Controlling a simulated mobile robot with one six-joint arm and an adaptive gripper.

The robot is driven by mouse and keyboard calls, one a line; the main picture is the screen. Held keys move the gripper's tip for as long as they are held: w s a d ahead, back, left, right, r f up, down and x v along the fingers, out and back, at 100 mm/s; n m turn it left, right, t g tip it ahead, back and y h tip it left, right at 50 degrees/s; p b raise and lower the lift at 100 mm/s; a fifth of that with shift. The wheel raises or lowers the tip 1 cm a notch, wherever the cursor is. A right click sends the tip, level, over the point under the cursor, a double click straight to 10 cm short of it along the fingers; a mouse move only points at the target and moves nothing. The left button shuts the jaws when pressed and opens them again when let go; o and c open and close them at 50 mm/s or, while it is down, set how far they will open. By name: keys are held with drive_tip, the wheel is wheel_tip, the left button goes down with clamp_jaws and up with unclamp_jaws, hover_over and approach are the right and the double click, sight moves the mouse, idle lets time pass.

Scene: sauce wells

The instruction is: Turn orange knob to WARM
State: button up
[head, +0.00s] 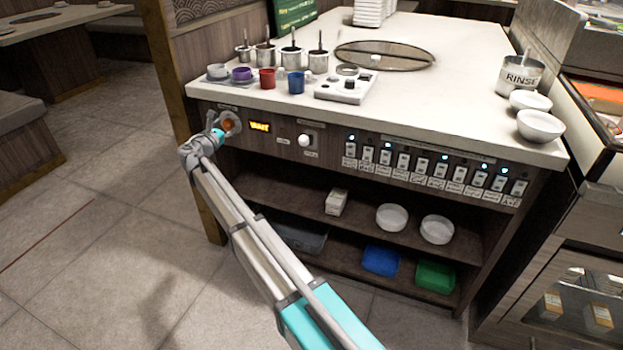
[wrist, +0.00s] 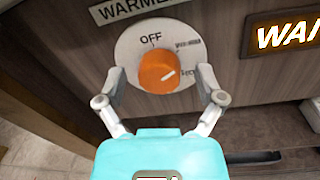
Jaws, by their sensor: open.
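The orange knob (wrist: 158,71) sits on a round pale dial plate (wrist: 128,48) on the wooden counter front. The plate reads OFF at the top, a blurred word that looks like WARM at the upper right, and another partly hidden word below it. The knob's white line points right and slightly up, nearer the lower word. My gripper (wrist: 161,75) is open, with one finger on each side of the knob; I cannot tell whether they touch it. In the head view the knob (head: 229,124) is partly covered by my gripper (head: 219,131).
A lit amber display (head: 260,127) reading WAIT is right of the dial. Further right are a white round knob (head: 304,141) and a row of labelled switches (head: 432,170). Cups and pots stand on the counter (head: 450,100) above. Open shelves (head: 360,225) lie below.

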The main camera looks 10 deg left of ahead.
drive_tip(key=v, duration=1.4)
drive_tip(key=d+f+m+g+h, duration=0.1)
drive_tip(key=d+f+m+g, duration=0.2)
drive_tip(key=d, duration=0.7)
drive_tip(key=w+d+f+m+g+h, duration=0.1)
drive_tip(key=d+f+m+g, duration=0.1)
drive_tip(key=d+m, duration=0.4)
drive_tip(key=d+f+m+g+h, duration=0.1)
drive_tip(key=d+f+m+g, duration=0.2)
drive_tip(key=d, duration=1.3)
drive_tip(key=shift+w+d+f+m+g, duration=0.15)
drive_tip(key=shift+w+f+m+g, duration=0.2)
drive_tip(key=shift+f+m, duration=0.55)
drive_tip(key=shift+f, duration=0.15)
